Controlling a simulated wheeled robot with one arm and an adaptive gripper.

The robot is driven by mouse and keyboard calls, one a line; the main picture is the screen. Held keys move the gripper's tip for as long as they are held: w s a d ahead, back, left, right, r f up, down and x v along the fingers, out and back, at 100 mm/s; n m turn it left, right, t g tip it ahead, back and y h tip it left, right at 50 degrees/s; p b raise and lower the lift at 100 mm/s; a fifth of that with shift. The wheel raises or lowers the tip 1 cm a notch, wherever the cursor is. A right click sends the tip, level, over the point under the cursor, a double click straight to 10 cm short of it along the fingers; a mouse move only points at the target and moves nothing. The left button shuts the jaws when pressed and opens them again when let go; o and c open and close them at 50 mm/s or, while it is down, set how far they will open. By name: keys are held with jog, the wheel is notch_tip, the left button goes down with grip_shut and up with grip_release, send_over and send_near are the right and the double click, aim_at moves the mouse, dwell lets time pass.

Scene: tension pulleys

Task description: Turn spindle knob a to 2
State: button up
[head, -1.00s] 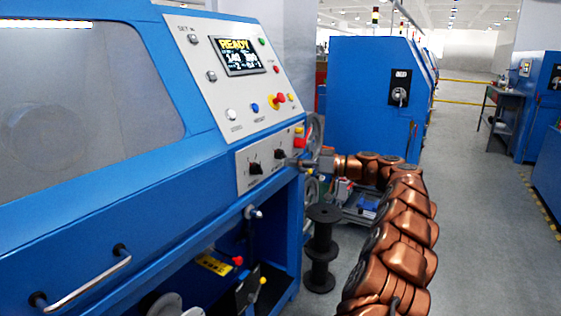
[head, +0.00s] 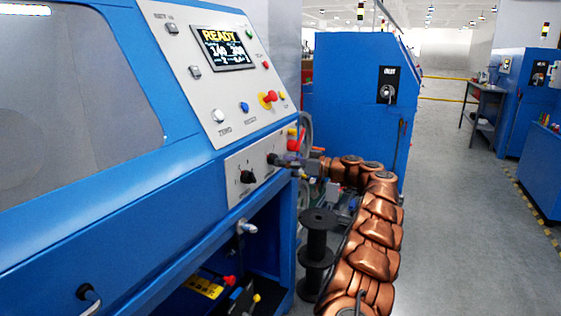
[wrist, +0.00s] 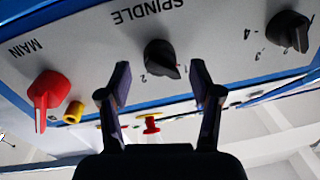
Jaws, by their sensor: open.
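The black spindle knob (wrist: 161,58) sits under the word SPINDLE on the grey panel, which appears upside down in the wrist view. It tapers to a pointed end toward the lower right of that picture. A digit 2 shows at its lower left; other marks are partly hidden. My gripper (wrist: 162,80) is open, with one finger on each side of the knob's lower end. I cannot tell whether either finger touches it. In the head view the spindle knob (head: 272,159) is just left of my gripper (head: 284,161).
A second black knob (wrist: 289,31) is to the right in the wrist view. A red main switch (wrist: 47,93) and a yellow part (wrist: 73,112) are to the left. The display (head: 222,47) reads READY.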

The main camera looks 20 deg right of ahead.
jog(key=shift+x, duration=0.9)
jog(key=c, duration=1.1)
